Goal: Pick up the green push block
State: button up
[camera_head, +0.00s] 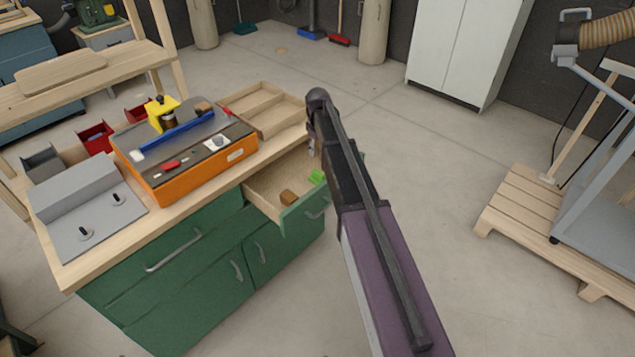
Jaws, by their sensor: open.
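The green push block (316,177) appears as a small bright green piece in the open drawer (262,190) of the green workbench, near the drawer's right end. A small brown block (288,197) lies in the drawer to its left. My arm comes in from the lower right, and its far end is above the back right of the drawer. My gripper (313,148) shows only as a small part beside the arm, above the green block and apart from it. It is open, and its fingertips are mostly hidden.
The benchtop (95,252) holds an orange-sided machine (200,172), a grey plate fixture (85,205) and a divided wooden tray (265,108). The drawer front (303,215) stands out from the bench. A wooden pallet (520,205) is at right. The floor between is clear.

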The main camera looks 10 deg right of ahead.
aim_at(318, 173)
jog(key=shift+f+b, duration=3.1)
jog(key=shift+f, duration=0.25)
jog(key=f+b, duration=0.3)
jog(key=shift+s+f, duration=0.1)
jog(key=shift+s, duration=0.2)
jog(key=shift+f+b, duration=1)
jog(key=shift+b, duration=0.1)
grip_shut()
